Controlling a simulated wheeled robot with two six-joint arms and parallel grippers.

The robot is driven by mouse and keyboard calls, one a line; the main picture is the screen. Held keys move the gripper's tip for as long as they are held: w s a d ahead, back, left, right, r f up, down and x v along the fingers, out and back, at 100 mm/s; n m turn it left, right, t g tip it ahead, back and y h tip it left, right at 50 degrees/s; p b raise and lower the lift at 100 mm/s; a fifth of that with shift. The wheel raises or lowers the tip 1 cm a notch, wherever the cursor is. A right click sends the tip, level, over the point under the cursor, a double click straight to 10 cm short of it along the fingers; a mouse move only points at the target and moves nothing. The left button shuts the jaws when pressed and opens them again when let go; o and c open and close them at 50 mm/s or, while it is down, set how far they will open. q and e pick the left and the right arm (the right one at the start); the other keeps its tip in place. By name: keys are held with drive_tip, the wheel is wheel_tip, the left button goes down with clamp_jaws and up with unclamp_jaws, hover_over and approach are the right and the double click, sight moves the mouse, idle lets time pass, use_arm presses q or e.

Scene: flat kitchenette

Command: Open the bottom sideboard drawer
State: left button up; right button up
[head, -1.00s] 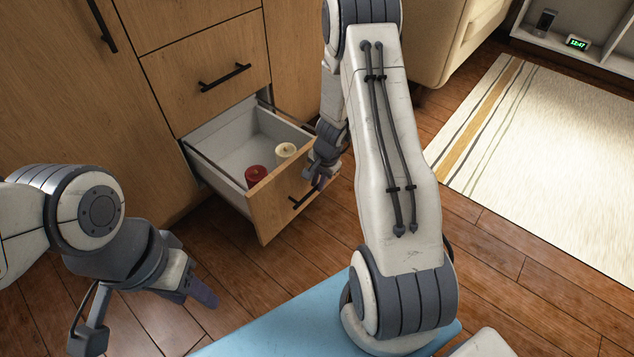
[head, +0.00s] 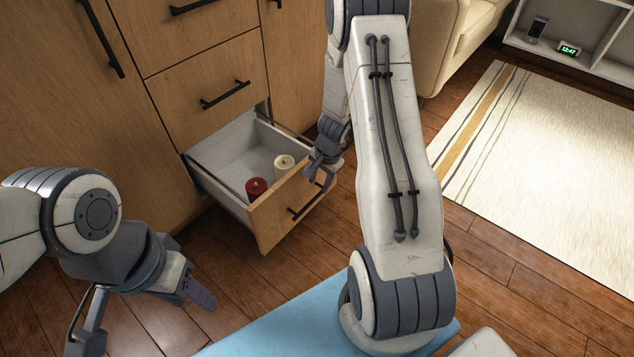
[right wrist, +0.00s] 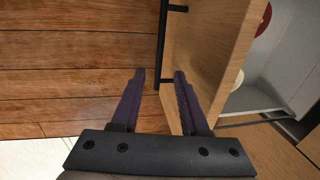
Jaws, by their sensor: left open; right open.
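The bottom sideboard drawer (head: 285,212) stands pulled out, with its grey inside showing. Its black bar handle (head: 302,206) is on the wooden front and also shows in the right wrist view (right wrist: 163,45). My right gripper (head: 322,182) is open at the right end of the handle. In the right wrist view my right gripper's fingers (right wrist: 159,73) stand apart, with the handle's end between them in the picture; I cannot tell whether they touch it. My left gripper (head: 143,322) is open and empty at lower left, away from the drawer.
A red candle (head: 257,188) and a cream candle (head: 284,164) stand in the drawer. A closed drawer (head: 205,75) is above it. A blue mat (head: 270,335) lies in front. Wooden floor beside the drawer is clear. A striped rug (head: 550,150) lies right.

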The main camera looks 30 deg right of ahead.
use_arm(q)
wheel_tip(320, 180, up, 2)
drive_tip(key=shift+r+p, duration=0.1)
drive_tip(key=shift+p, duration=0.55)
use_arm(e)
drive_tip(key=r, duration=0.3)
drive_tip(key=shift+s+d+r, duration=0.1)
drive_tip(key=shift+s, duration=0.25)
